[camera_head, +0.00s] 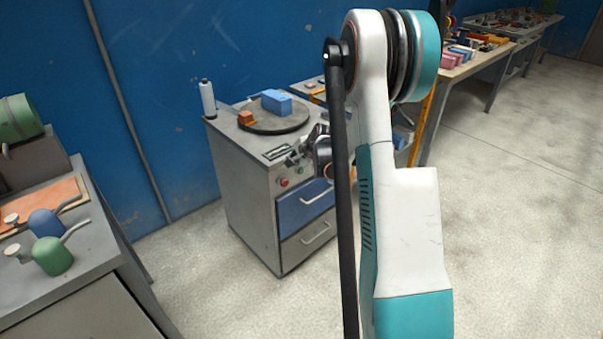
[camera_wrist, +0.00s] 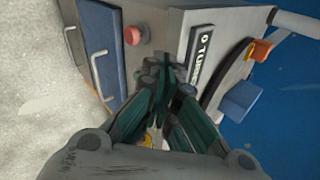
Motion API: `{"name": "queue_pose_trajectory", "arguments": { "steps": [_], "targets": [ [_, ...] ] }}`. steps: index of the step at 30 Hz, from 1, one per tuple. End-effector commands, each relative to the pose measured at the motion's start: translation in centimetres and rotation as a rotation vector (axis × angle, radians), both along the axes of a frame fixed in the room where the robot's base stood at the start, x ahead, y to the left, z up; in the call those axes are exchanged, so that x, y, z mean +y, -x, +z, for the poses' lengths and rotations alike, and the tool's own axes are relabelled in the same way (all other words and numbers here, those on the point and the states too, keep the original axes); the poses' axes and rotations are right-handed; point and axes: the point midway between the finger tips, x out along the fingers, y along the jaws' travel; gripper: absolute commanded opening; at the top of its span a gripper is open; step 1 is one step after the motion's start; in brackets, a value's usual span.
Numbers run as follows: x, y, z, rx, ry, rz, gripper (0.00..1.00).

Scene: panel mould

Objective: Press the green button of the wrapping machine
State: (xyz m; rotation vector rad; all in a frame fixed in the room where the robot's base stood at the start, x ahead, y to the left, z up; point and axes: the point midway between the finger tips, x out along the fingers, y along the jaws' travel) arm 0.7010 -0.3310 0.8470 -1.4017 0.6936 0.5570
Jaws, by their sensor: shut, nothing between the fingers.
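The wrapping machine (camera_head: 245,170) is a grey cabinet with a round dark turntable on top; its front also shows in the wrist view (camera_wrist: 160,25). A red button (camera_head: 284,182) sits on the upper front panel and shows in the wrist view (camera_wrist: 132,35). I cannot clearly make out the green button; my fingers cover part of the panel beside the red one. My gripper (camera_head: 296,156) is shut and empty, close to the panel's top edge. In the wrist view its fingertips (camera_wrist: 160,68) are right of and below the red button. I cannot tell whether they touch anything.
A blue box (camera_head: 276,102) and an orange block (camera_head: 246,118) sit on the turntable, beside a white roll (camera_head: 208,98). Blue and grey drawers (camera_head: 305,205) are below the panel. A bench with oil cans (camera_head: 52,256) stands left. Open floor lies between.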

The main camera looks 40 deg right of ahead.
Motion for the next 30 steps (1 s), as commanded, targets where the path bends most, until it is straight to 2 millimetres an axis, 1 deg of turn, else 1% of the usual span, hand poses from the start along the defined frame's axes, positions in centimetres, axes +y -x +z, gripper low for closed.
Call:
{"name": "queue_pose_trajectory", "arguments": {
  "steps": [1,5,6,9,12,15,18,21,30],
  "targets": [
    [-1.6,0.2,-1.7,-0.004,-0.029,-0.040,0.00],
    [-5.1,1.0,-5.6,-0.019,-0.112,-0.140,0.00],
    [-6.1,1.3,-6.9,-0.023,-0.136,-0.170,0.00],
    [-8.2,2.2,-9.7,-0.035,-0.195,-0.239,0.00],
    [-9.9,3.1,-12.1,-0.046,-0.244,-0.296,0.00],
    [-11.1,3.8,-13.8,-0.054,-0.279,-0.337,0.00],
    [-11.8,4.3,-14.8,-0.059,-0.301,-0.362,0.00],
    [-12.1,4.5,-15.3,-0.061,-0.311,-0.374,0.00],
    [-12.1,4.5,-15.3,-0.062,-0.313,-0.375,0.00]
  ]
}}
